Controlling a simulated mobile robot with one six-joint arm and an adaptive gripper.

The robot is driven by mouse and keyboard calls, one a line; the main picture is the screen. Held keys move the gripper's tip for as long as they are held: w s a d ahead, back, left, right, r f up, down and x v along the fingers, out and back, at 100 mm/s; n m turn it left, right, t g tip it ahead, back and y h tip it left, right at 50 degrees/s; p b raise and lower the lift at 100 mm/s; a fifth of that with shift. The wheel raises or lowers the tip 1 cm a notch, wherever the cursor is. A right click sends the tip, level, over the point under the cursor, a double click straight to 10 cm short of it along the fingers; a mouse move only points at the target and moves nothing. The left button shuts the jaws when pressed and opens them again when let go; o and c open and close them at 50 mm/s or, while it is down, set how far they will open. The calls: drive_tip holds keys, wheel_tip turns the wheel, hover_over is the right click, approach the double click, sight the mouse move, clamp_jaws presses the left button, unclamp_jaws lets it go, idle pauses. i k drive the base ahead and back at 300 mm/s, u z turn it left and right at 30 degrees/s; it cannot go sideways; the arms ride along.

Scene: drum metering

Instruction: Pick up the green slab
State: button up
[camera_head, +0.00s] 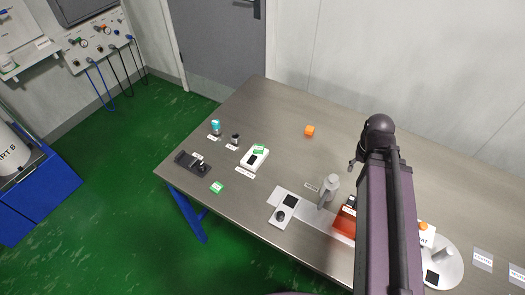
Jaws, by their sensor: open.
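Two small green pieces show in the head view. One green piece (217,187) lies flat on the table near its left front edge, below a dark device. The other green piece (259,149) lies on top of a white box-like device. I cannot tell which of them the task calls the green slab. My arm reaches in from the bottom right, and a small dark part of my gripper (354,162) shows left of its far end. It is open, well to the right of both green pieces and apart from them. Most of my gripper is hidden by the arm.
A white scale-like device (280,216), a grey cylinder (330,188) and a red-orange block (345,221) lie nearer my arm. The table's back middle is clear.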

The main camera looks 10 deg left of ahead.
sight(258, 149)
drive_tip(key=z, duration=0.6)
drive_tip(key=k, duration=0.25)
drive_tip(key=u, duration=2.95)
drive_tip(key=i, duration=1.55)
